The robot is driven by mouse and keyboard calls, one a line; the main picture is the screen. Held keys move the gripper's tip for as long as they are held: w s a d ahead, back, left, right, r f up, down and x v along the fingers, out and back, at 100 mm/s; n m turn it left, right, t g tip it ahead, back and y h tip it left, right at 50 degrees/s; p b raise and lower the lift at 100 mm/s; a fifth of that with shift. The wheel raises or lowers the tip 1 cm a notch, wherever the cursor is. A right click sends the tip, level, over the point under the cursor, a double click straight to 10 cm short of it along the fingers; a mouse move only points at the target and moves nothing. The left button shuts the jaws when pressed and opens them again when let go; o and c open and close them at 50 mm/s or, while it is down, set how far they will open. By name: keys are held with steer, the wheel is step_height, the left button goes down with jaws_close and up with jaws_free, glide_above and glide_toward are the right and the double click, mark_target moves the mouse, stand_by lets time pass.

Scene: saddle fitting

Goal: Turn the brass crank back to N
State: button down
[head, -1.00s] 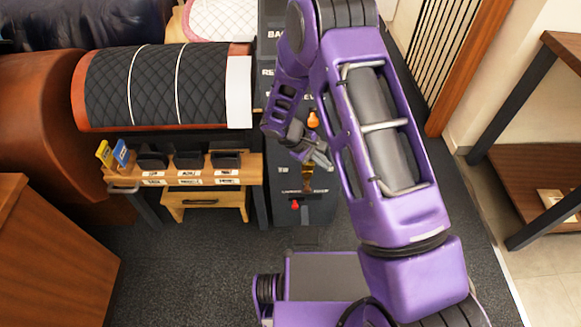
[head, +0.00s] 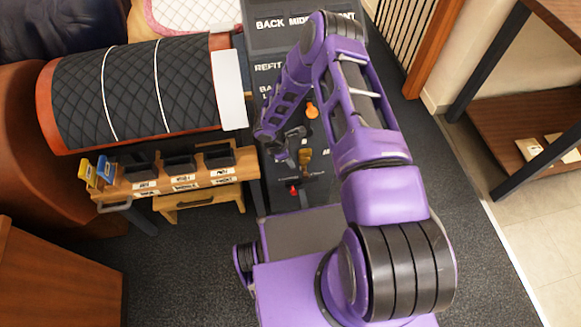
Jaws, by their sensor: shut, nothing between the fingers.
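The brass crank (head: 305,158) shows as a small upright brass piece on the dark control panel (head: 325,190), just right of my gripper. Its exact setting and the N mark are too small to read. My gripper (head: 291,158) is shut and empty. It hangs over the panel close beside the crank's left side; I cannot tell whether they touch. My purple arm reaches over from the right and hides part of the panel.
An orange knob (head: 311,110) stands behind the crank, and a red knob (head: 293,190) in front. A quilted black drum (head: 135,88) and a wooden shelf with dark bins (head: 180,167) lie left. Carpet is clear at right.

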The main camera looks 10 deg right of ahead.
mark_target(305, 175)
steer(key=x, duration=1)
steer(key=shift+b, duration=0.45)
steer(key=shift+f+b, duration=0.15)
steer(key=shift+b, duration=0.25)
steer(key=shift+d+f+h+b, duration=0.25)
steer(key=shift+h+b, duration=0.75)
steer(key=shift+b, duration=0.4)
steer(key=shift+d+f+h+b, duration=0.1)
steer(key=shift+f+h+b, duration=0.1)
steer(key=shift+h+b, duration=0.7)
steer(key=shift+d+h+b, duration=0.15)
steer(key=shift+h+b, duration=0.15)
steer(key=shift+b, duration=0.5)
steer(key=shift+d+h, duration=0.3)
steer(key=shift+h, duration=0.6)
